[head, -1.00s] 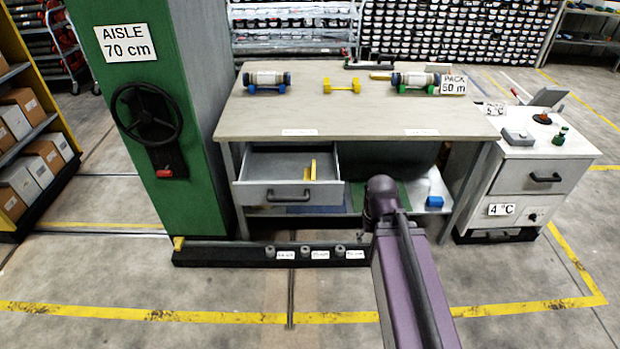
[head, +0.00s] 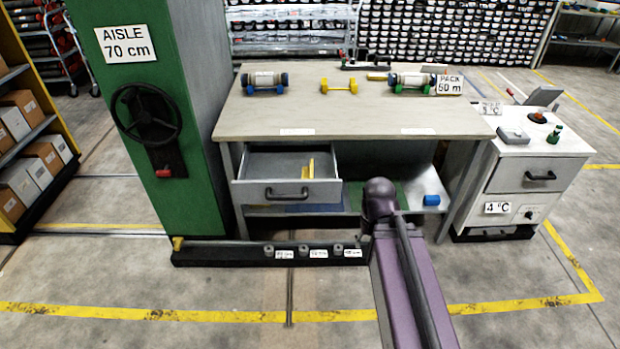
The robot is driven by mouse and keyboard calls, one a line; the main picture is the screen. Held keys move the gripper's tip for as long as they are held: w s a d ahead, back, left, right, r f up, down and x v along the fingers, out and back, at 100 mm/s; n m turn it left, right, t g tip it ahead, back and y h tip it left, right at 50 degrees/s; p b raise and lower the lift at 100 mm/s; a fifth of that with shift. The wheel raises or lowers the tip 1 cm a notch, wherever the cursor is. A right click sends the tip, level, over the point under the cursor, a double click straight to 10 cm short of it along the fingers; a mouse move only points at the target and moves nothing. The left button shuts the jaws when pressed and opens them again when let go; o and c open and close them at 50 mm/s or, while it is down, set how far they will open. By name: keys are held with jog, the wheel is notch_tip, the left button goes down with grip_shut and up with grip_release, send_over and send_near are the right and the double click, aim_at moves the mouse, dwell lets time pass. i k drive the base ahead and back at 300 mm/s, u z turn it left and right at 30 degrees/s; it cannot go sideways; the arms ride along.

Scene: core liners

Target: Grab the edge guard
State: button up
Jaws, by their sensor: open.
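I cannot tell for sure which piece is the edge guard. A yellow upright piece (head: 311,170) stands in the open grey drawer (head: 290,192) under the workbench. A flat yellow bar (head: 377,76) lies at the back of the bench top, beside a dark rack. My purple arm reaches up from the bottom edge, and its dark rounded joint shows in front of the bench's lower shelf. My gripper is not seen in this view.
The workbench (head: 270,118) carries two capped core tubes (head: 264,81) (head: 412,82) and a yellow dumbbell-shaped piece (head: 339,86). A green column (head: 185,120) stands left, a white cabinet (head: 540,150) right.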

aim_at(307, 172)
jog(key=k, duration=1.25)
jog(key=z, duration=0.35)
jog(key=i, duration=2.1)
jog(key=u, duration=0.4)
